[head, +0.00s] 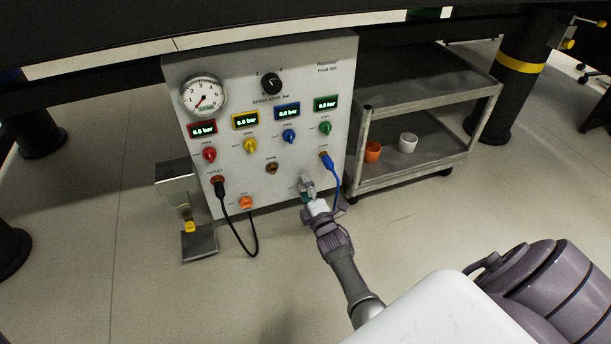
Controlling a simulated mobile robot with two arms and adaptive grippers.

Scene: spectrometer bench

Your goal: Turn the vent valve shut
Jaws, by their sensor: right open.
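The grey gas panel (299,147) stands upright in the middle of the head view. My right gripper (307,187) is open at the panel's lower right, close to its face. A pale fitting with a small green part shows around the fingertips, and I cannot tell whether it is the vent valve. The gripper covers much of that spot, so the valve's angle and any contact are unclear. My left gripper is not in view.
The panel carries a round gauge (204,96), a black regulator knob (271,84), and several coloured knobs and displays. A blue cable (330,170) hangs right beside my gripper, and a black cable (233,230) loops lower left. A grey cart (415,172) stands right.

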